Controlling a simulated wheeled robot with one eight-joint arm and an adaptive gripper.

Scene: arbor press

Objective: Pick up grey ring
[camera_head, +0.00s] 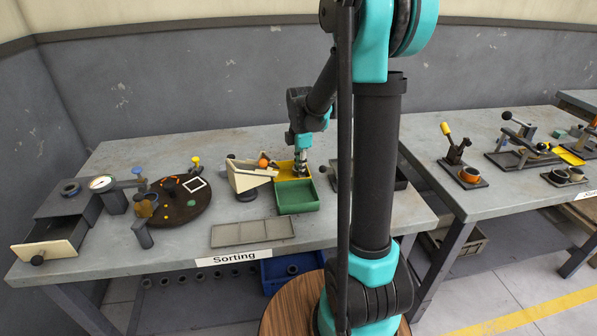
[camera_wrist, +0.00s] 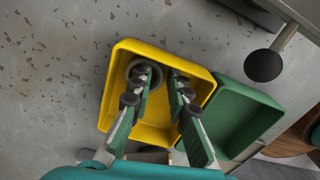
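A grey ring (camera_wrist: 154,70) lies in the yellow tray (camera_wrist: 117,65), near the tray's upper left corner in the wrist view. My gripper (camera_wrist: 160,88) is over this tray with its two fingers spread apart. The left fingertip overlaps the ring in the picture and hides part of it; I cannot tell whether they touch. Nothing shows held between the fingers. In the head view my gripper (camera_head: 300,170) reaches down at the yellow tray (camera_head: 283,172), and the ring there is hidden.
A green tray (camera_head: 297,197) adjoins the yellow one. A cream sloped device (camera_head: 250,177) with an orange ball (camera_head: 263,163) stands left of it. A round dark plate (camera_head: 180,205) and a drawer unit (camera_head: 60,225) stand farther left. A flat grey mat (camera_head: 252,232) lies in front.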

